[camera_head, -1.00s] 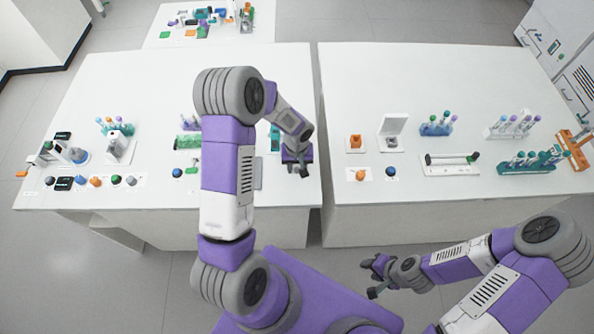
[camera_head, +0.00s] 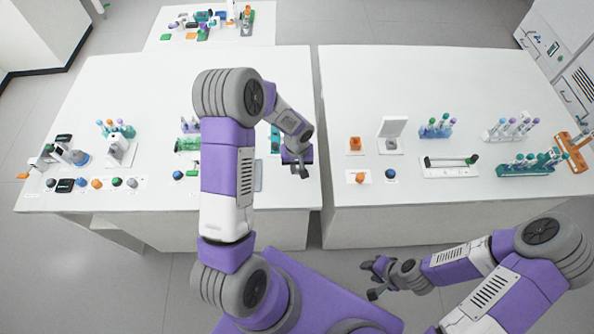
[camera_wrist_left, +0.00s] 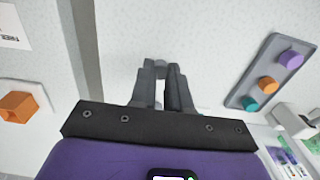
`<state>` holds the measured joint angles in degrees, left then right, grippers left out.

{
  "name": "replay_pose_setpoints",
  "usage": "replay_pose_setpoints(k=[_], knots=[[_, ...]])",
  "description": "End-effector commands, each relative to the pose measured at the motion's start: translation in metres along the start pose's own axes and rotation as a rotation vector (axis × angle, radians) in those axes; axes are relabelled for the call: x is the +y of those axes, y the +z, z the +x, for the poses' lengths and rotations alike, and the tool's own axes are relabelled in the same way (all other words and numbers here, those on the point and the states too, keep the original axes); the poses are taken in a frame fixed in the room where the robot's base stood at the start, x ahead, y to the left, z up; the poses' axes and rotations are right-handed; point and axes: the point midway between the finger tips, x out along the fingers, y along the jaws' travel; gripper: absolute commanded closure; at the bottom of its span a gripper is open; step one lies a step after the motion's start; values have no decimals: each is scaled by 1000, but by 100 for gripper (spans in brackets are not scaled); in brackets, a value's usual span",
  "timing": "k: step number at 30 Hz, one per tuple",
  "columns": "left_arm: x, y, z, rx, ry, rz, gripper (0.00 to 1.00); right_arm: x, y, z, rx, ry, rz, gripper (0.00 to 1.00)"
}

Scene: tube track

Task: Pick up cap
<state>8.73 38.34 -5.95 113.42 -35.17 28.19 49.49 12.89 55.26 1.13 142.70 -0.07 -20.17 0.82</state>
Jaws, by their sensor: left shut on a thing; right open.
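My left gripper (camera_head: 301,172) is near the right edge of the left table, with its fingers drawn together. In the left wrist view its fingers (camera_wrist_left: 162,75) are close together around a small grey thing (camera_wrist_left: 162,62), which I take to be the cap; it is mostly hidden by the fingers. A grey tray (camera_wrist_left: 243,88) to the right of the fingers holds a purple cap (camera_wrist_left: 291,58), an orange cap (camera_wrist_left: 268,84) and a teal cap (camera_wrist_left: 249,104). My right gripper (camera_head: 371,279) is open and empty in front of the right table.
A gap separates the left table (camera_head: 295,225) from the right table (camera_head: 450,212). An orange knob (camera_head: 361,178) and a blue knob (camera_head: 391,173) sit at the right table's front. Tube racks (camera_head: 527,166) stand farther right.

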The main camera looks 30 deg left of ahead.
Motion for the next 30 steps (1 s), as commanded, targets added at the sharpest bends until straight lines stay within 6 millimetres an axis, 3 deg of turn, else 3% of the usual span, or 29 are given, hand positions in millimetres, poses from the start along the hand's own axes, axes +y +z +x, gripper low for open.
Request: replay_pose_setpoints(k=[15,30], knots=[[0,0,-44,0,0,0,100,-10,1,-26,0,0,0,57],[0,0,-46,0,0,0,100,-10,1,-27,0,0,0,57]])
